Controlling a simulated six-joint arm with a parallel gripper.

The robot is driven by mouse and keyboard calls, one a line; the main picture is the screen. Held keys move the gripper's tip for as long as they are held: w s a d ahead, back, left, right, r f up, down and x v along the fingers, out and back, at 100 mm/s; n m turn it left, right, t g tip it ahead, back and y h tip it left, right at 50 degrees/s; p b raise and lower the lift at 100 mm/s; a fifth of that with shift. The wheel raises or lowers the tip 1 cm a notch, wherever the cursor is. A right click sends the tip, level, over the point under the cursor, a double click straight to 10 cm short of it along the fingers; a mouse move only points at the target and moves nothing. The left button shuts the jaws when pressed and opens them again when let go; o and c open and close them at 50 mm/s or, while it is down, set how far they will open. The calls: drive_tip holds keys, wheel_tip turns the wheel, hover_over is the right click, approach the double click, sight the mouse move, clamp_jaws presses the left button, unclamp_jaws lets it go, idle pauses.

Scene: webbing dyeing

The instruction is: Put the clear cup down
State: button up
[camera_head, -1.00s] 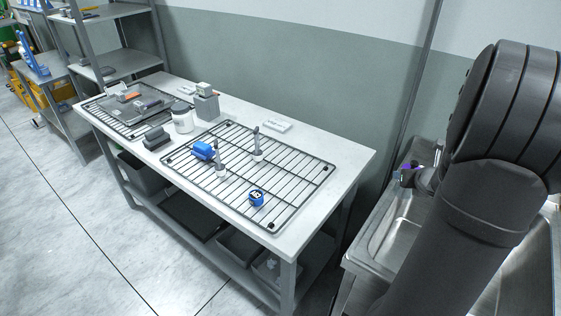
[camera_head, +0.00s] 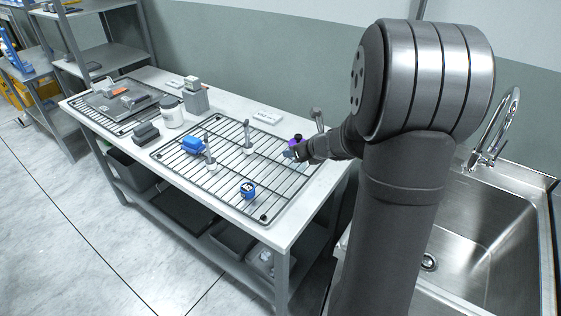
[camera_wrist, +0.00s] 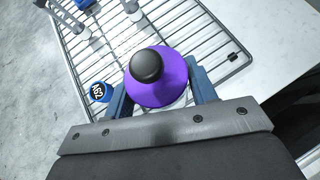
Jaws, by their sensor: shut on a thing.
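My gripper (camera_wrist: 160,88) is shut on a round thing with a purple top face (camera_wrist: 150,92) and a black knob (camera_wrist: 146,66). A pale, see-through edge shows below the purple, so I take it for the clear cup. Its lower part is hidden. In the camera_head view my gripper (camera_head: 292,154) is over the right end of the wire rack (camera_head: 226,199), with the purple (camera_head: 295,140) between its fingers. I cannot tell whether the cup touches the rack.
Two upright grey tools (camera_head: 210,150) (camera_head: 248,138), a blue object (camera_head: 192,146) and a blue labelled round item (camera_head: 247,190) stand on the rack. A white jar (camera_head: 171,114) and a grey box (camera_head: 195,99) are farther left. A sink (camera_head: 475,240) is at right.

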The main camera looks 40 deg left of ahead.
drive_tip(key=shift+s+a+f, duration=0.1)
drive_tip(key=shift+a+f, duration=0.55)
drive_tip(key=shift+f, duration=0.4)
drive_tip(key=shift+s+a+f, duration=0.1)
drive_tip(key=shift+a+f, duration=0.5)
drive_tip(key=shift+f, duration=0.45)
drive_tip(key=shift+s+a+f, duration=0.1)
drive_tip(key=shift+a+f, duration=0.55)
drive_tip(key=shift+f, duration=0.4)
drive_tip(key=shift+f, duration=0.2)
drive_tip(key=o, duration=1.1)
drive_tip(key=shift+r, duration=0.2)
drive_tip(key=shift+s+d+r, duration=0.1)
drive_tip(key=shift+d+r, duration=0.15)
drive_tip(key=v, duration=1.1)
